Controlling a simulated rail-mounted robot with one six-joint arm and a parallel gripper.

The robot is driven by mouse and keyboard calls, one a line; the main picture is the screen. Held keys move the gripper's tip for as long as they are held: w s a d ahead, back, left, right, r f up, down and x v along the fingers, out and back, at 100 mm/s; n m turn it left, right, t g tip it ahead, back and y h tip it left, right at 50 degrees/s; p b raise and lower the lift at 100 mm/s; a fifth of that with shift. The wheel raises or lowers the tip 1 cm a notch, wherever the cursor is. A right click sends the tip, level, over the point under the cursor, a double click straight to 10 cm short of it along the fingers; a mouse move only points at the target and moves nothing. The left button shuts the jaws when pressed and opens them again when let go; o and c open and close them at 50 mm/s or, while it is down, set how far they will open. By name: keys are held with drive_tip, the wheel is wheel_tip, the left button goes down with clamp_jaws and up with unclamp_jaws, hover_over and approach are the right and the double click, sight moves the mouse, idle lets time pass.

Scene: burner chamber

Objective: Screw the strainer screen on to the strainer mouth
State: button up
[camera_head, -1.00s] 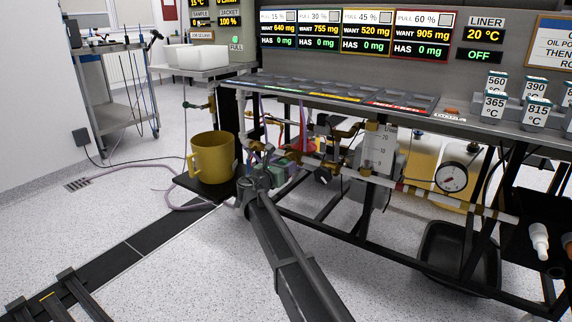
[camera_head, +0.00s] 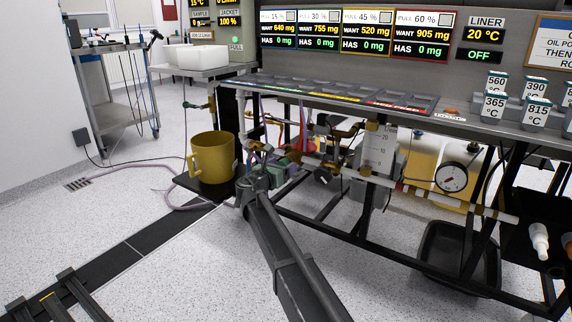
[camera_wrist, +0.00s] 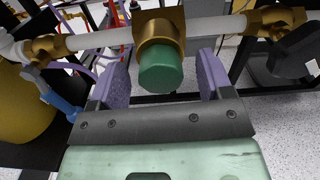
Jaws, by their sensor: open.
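In the wrist view a green round piece (camera_wrist: 160,70), which looks like the strainer screen, sits at the underside of a brass fitting (camera_wrist: 160,27) on a white pipe. The brass fitting looks like the strainer body, and its mouth is hidden by the green piece. I cannot tell how far the green piece is screwed in. My gripper (camera_wrist: 163,76) is open, with one purple finger on each side of the green piece and a visible gap to both. In the head view my arm reaches under the bench pipework, where its own wrist largely hides the fingers.
A yellow mug (camera_head: 212,155) stands on a dark platform left of my arm. White pipe with brass fittings and a pressure gauge (camera_head: 451,177) runs to the right. The black bench frame (camera_head: 350,240) and a black tray (camera_head: 458,255) are close by. Floor at front left is mostly clear.

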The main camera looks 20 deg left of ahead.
drive_tip(key=v, duration=1)
drive_tip(key=shift+s, duration=0.2)
